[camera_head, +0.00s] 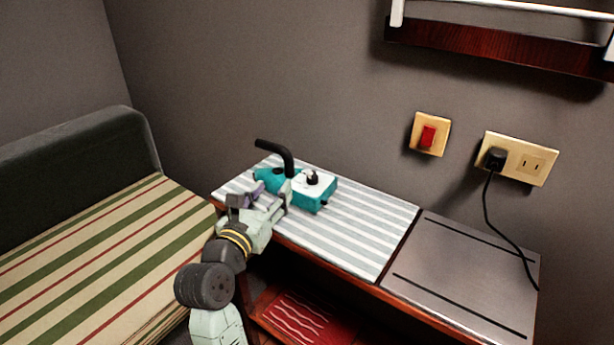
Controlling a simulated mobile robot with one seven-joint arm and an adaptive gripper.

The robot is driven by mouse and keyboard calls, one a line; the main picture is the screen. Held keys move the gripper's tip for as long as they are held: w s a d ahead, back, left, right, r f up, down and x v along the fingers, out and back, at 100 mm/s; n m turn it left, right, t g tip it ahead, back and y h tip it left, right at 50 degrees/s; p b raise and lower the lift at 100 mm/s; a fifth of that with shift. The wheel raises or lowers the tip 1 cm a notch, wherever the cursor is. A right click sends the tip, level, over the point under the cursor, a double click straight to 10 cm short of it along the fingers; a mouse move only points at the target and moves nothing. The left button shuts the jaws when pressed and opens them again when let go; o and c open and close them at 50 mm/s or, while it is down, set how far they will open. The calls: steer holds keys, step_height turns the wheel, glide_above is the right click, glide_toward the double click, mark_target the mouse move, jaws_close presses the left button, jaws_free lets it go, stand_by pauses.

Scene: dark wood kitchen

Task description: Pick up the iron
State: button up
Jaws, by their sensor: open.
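The iron (313,199) looks like a teal body with a white top, a dark knob and a black curved handle (274,149) rising at its left. It rests on the striped board on top of the low cabinet. My gripper (276,193) is at the iron's left, near side, overlapping part of it in the picture. It is open. The fingertips are small and partly lost against the teal body, so I cannot tell whether they touch it.
The striped board (362,233) is clear right of the iron. A grey metal plate (465,268) lies farther right, with a cord (487,205) hanging to it from a wall outlet (530,163). A striped sofa (95,262) stands left. A wood shelf (480,46) hangs above.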

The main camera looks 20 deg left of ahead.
mark_target(287, 170)
steer(key=w, duration=0.2)
steer(key=w+p, duration=0.1)
steer(key=w, duration=0.2)
steer(key=shift+w+d+f, duration=0.1)
steer(key=shift+w+d, duration=0.1)
steer(key=w+p, duration=0.2)
steer(key=w, duration=0.2)
steer(key=shift+w+d, duration=0.1)
steer(key=shift+w, duration=0.55)
steer(key=shift+c, duration=0.5)
jaws_close()
